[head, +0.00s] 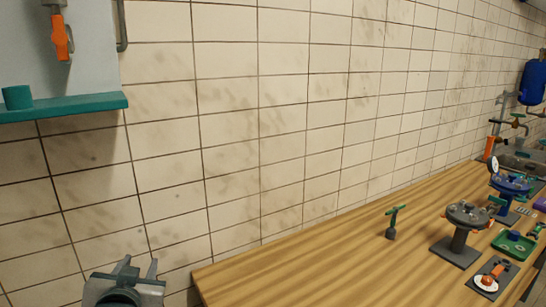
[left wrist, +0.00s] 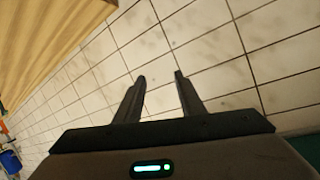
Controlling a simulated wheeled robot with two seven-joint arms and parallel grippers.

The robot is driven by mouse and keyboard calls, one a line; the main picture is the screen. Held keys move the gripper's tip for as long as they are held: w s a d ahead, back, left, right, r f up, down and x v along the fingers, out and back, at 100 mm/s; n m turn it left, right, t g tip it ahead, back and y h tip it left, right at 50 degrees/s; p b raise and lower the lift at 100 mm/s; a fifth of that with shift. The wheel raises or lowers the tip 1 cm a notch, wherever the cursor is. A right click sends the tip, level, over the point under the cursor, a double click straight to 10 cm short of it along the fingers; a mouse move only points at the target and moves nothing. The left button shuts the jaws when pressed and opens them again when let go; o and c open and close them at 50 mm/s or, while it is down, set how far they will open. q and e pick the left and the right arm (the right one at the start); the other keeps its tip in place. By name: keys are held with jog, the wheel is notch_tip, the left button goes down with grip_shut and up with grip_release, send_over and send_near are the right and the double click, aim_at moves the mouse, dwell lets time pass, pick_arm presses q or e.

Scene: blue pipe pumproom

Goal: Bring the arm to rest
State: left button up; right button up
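My left gripper (head: 138,268) shows at the bottom left of the head view, in front of the tiled wall and left of the wooden counter (head: 300,262). In the left wrist view its two fingers (left wrist: 160,78) stand apart with nothing between them, and tiles show through the gap. It is open and empty. My right gripper is in neither view.
A teal shelf (head: 70,106) with a teal cup (head: 17,97) juts from the wall at upper left. An orange-handled valve (head: 60,38) hangs above it. A green-handled valve (head: 392,222) and several fixtures stand on the counter's right. The counter's near left part is clear.

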pick_arm(q)
jog(key=s+d+f+g+h, duration=0.1)
jog(key=s+f+g, duration=0.1)
jog(key=s+f, duration=0.35)
jog(key=s+d+f+m+g+h, duration=0.1)
jog(key=s+f, duration=0.1)
jog(key=f, duration=0.7)
jog(key=s+d+f+g, duration=0.1)
jog(key=s+f+g, duration=0.1)
jog(key=s+f, duration=0.35)
jog(key=s+d+f+g+h, duration=0.1)
jog(key=s+f+g, duration=0.2)
jog(key=s+f, duration=0.6)
jog(key=s+d+f+g+h, duration=0.1)
jog(key=s+d+f+g, duration=0.1)
jog(key=s+f, duration=0.7)
jog(key=s+f+m+g+b, duration=0.1)
jog(key=s+f+g, duration=0.15)
jog(key=f, duration=2.45)
jog(key=s+a+f+b, duration=0.1)
jog(key=s+a+f, duration=0.2)
jog(key=s+f, duration=1.6)
jog(key=shift+f+b, duration=0.15)
jog(key=shift+b, duration=0.2)
